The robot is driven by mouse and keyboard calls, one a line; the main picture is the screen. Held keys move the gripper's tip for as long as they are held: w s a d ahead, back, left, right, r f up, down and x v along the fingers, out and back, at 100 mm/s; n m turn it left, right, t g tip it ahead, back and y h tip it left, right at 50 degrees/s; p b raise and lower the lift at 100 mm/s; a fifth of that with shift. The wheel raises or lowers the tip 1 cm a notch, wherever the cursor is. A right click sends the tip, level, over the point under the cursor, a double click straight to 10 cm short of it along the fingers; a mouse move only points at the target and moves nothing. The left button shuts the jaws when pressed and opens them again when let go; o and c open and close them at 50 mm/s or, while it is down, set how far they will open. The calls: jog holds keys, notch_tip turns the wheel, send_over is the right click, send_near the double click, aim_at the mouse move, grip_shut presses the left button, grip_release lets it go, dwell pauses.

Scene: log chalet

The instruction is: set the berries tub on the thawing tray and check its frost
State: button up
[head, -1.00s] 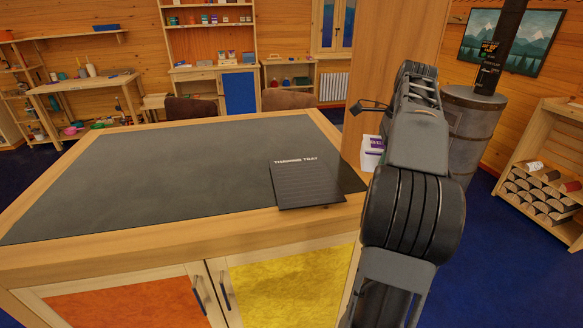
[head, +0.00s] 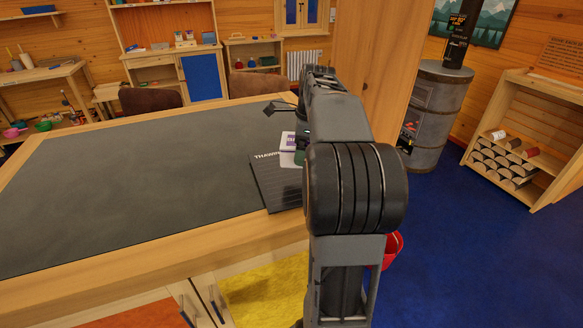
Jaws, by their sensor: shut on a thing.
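The berries tub (head: 288,143), white with a purple label, shows only in part at the left of my arm. My gripper (head: 303,135) is mostly hidden behind my own arm and is shut on the tub. The thawing tray (head: 272,186) is a dark, ribbed plate lying on the counter's right part, its right side covered by my arm. The tub appears at the tray's far edge in the picture; I cannot tell whether it touches the tray. Any frost mark on the tub is too small to read.
The dark countertop (head: 130,185) is clear left of the tray. A wooden post (head: 375,60) stands behind the arm, and a grey stove (head: 437,105) is to its right. A red bucket (head: 393,248) is on the blue floor beside the counter. A log rack (head: 520,150) stands at right.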

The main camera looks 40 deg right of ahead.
aim_at(292, 179)
jog(key=shift+w+a+f, duration=0.35)
jog(key=shift+a+f, duration=0.15)
jog(key=shift+f, duration=0.25)
jog(key=shift+w+a+f, duration=0.3)
jog(key=shift+a+f, duration=0.2)
jog(key=shift+f, duration=0.2)
jog(key=shift+w+a+f, duration=0.1)
jog(key=shift+a+f, duration=0.1)
jog(key=shift+f, duration=1.5)
jog(key=shift+f, duration=0.2)
jog(key=o, duration=0.9)
jog(key=shift+r, duration=0.1)
